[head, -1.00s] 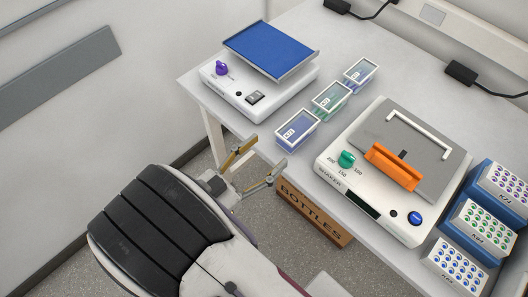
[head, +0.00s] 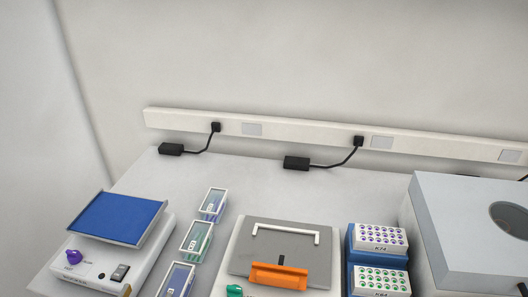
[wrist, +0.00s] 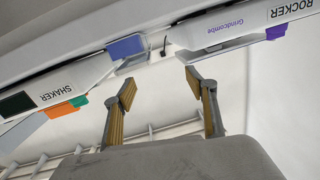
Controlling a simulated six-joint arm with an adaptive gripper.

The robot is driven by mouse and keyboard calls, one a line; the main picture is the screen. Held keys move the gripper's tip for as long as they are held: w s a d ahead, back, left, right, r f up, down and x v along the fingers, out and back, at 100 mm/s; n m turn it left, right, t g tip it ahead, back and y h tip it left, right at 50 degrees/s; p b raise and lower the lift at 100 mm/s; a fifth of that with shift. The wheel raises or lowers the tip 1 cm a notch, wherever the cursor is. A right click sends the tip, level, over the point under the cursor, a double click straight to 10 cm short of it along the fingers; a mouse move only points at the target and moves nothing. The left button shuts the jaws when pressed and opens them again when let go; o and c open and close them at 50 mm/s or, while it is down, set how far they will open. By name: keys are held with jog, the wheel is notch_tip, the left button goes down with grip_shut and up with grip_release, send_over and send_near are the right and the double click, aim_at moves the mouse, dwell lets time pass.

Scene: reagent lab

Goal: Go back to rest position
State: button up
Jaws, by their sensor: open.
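My gripper (wrist: 157,90) shows in the wrist view with its two fingers spread apart and nothing between them. It is open and empty. It is not in the head view now. In the wrist view the shaker (wrist: 75,85) lies to the left of the fingers and the rocker (wrist: 235,25) to the upper right, both seen from the side.
On the bench (head: 310,195) stand the rocker with a blue pad (head: 122,217), several small lidded boxes (head: 196,238), the shaker with an orange clamp (head: 280,274), blue racks of vials (head: 377,240) and a large grey machine (head: 460,215). Cables run along the back wall.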

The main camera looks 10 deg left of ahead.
jog(key=w+d+r+g+y, duration=0.1)
jog(key=w+r+g+y, duration=0.1)
jog(key=w+r, duration=0.35)
jog(key=w+r+g+y, duration=0.1)
jog(key=w+r+g, duration=0.15)
jog(key=w, duration=0.65)
jog(key=w+d+r+g+y, duration=0.2)
jog(key=w+d+r, duration=0.2)
jog(key=d+r, duration=0.65)
jog(key=s+d+n+g+h, duration=0.1)
jog(key=s+d, duration=0.2)
jog(key=d, duration=0.6)
jog(key=s+d+n+g, duration=0.1)
jog(key=s+d, duration=0.2)
jog(key=d, duration=0.6)
jog(key=s+d+f+m+g+h, duration=0.1)
jog(key=s+d+f+h, duration=0.1)
jog(key=s+d, duration=0.5)
jog(key=s+d+f+g+h, duration=0.2)
jog(key=s+d, duration=0.6)
jog(key=d, duration=0.4)
jog(key=shift+f+m+h, duration=0.4)
jog(key=shift+h, duration=0.3)
jog(key=shift+s, duration=0.1)
